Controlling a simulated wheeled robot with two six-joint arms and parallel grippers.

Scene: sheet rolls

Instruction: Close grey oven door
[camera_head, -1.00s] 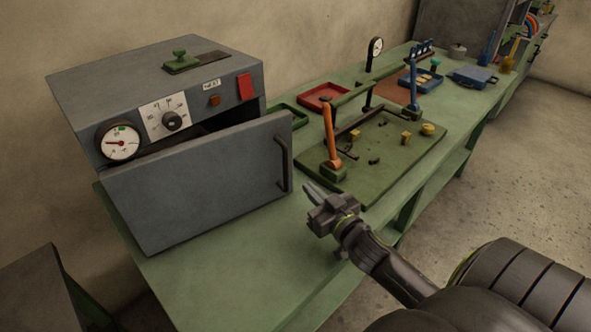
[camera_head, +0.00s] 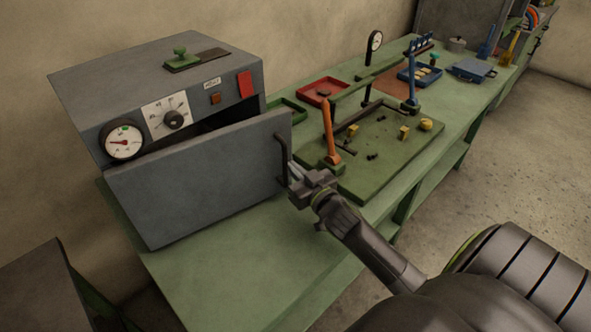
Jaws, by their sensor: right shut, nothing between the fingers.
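The grey oven (camera_head: 155,88) stands on the green bench at the left, with a round gauge, a dial and a red switch on its front. Its grey door (camera_head: 200,180) is partly open, with a dark gap along the top and right. A dark vertical handle (camera_head: 281,160) is at the door's right edge. My right gripper (camera_head: 293,172) is shut and empty, its fingertips close to the lower part of the handle and door edge. I cannot tell whether they touch. My left gripper is not in view.
A green board (camera_head: 385,150) with an orange post (camera_head: 329,140) and small yellow blocks lies just right of the door. A red tray (camera_head: 322,91) and a blue tray (camera_head: 420,77) are farther back. The bench top (camera_head: 225,255) in front of the door is clear.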

